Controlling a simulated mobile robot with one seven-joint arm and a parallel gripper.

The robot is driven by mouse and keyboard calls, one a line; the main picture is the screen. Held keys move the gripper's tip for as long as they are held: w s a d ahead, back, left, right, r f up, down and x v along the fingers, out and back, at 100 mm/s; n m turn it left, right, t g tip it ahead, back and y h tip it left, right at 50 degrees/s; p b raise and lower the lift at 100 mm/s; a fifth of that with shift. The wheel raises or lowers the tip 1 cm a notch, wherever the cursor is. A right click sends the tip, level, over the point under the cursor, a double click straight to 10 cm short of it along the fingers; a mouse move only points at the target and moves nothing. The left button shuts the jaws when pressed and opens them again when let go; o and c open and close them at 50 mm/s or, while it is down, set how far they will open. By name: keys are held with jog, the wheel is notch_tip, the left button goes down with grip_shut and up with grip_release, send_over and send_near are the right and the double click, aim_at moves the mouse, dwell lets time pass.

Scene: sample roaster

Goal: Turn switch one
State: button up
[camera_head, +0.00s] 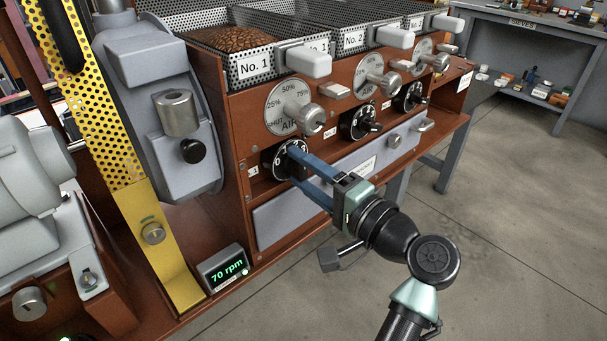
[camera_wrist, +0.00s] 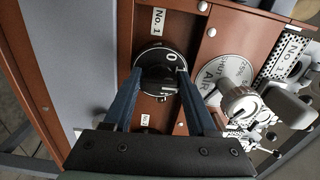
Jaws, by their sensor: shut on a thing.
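Switch one is a round black dial (camera_head: 271,162) with white marks, low on the left of the brown roaster front. In the wrist view the dial (camera_wrist: 152,58) shows an O at its upper edge and other marks lower down. My gripper (camera_head: 293,160) reaches it from the lower right with its two blue fingers. In the wrist view my gripper (camera_wrist: 160,76) has one finger on each side of the dial's middle, shut on its knob. The knob itself is mostly hidden by the fingers, so its exact setting is hard to read.
The No. 1 air dial (camera_head: 289,104) with its metal knob sits just above switch one. Two more black switches (camera_head: 357,122) (camera_head: 409,97) lie to the right. A grey drawer front (camera_head: 330,185) is below. A 70 rpm display (camera_head: 224,268) stands at lower left.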

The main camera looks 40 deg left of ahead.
jog(key=n+b, duration=0.1)
jog(key=n, duration=0.1)
jog(key=n+b, duration=0.3)
jog(key=n, duration=0.1)
jog(key=shift+f+n+b, duration=0.3)
jog(key=shift+f, duration=0.1)
jog(key=n+b, duration=0.3)
jog(key=n, duration=0.1)
jog(key=shift+w, duration=0.1)
jog(key=shift+r+n+b, duration=0.1)
jog(key=shift+n+b, duration=0.85)
jog(key=shift+n, duration=0.05)
jog(key=shift+r, duration=0.1)
jog(key=o, duration=1.4)
jog(key=shift+c, duration=0.2)
jog(key=shift+d, duration=0.1)
jog(key=s+d+p, duration=0.1)
jog(key=d+p, duration=0.2)
jog(key=d, duration=1)
jog(key=shift+a, duration=0.1)
